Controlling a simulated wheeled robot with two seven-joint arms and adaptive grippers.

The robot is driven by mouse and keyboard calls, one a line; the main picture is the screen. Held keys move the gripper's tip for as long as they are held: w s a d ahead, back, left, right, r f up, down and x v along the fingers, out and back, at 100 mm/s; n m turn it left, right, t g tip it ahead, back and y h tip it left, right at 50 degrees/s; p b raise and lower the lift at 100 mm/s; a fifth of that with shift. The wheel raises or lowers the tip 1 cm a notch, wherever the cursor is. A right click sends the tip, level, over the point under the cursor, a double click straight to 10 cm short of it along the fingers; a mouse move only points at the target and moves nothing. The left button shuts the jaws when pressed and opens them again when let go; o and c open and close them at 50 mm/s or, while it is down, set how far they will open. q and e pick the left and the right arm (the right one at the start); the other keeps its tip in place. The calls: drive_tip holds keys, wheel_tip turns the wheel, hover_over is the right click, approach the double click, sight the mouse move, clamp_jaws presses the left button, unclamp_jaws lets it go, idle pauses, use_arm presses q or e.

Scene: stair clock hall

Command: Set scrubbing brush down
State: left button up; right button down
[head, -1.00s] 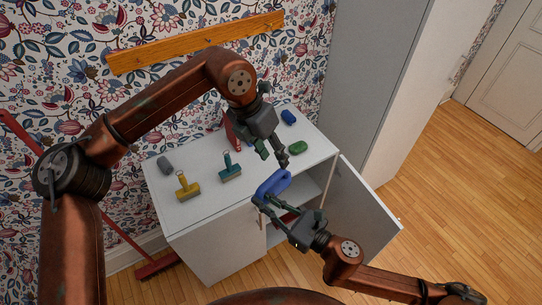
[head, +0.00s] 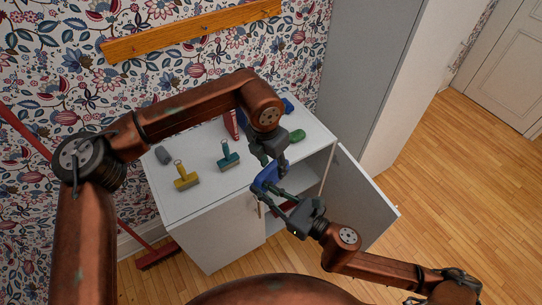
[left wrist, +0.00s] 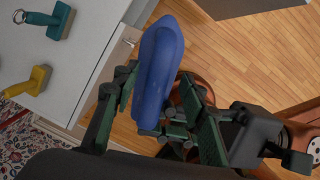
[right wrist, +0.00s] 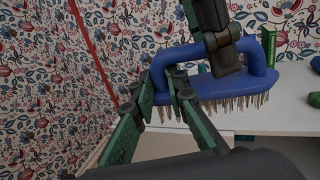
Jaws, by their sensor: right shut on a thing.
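The blue scrubbing brush (head: 266,178) is held in the air just off the front edge of the white cabinet. In the right wrist view the brush (right wrist: 225,88) shows a looped handle and pale bristles pointing down. My right gripper (head: 265,199) is shut on one end of its handle. My left gripper (head: 277,172) comes down from above at the brush. In the left wrist view its fingers (left wrist: 160,102) stand open on either side of the blue body, with a gap on the right side. Whether the left finger touches is unclear.
The white cabinet top (head: 205,207) holds a yellow brush (head: 187,182), a teal brush (head: 229,162), a grey item (head: 162,155), a red item (head: 231,124) and a green item (head: 297,135). Its front left is bare. An open cabinet door (head: 358,205) stands right.

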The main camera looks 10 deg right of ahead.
use_arm(q)
drive_tip(key=shift+d+f, duration=0.1)
drive_tip(key=shift+f, duration=0.6)
drive_tip(key=shift+c, duration=0.2)
clamp_jaws()
use_arm(e)
drive_tip(key=c, duration=1.8)
unclamp_jaws()
drive_tip(key=shift+s+d, duration=0.1)
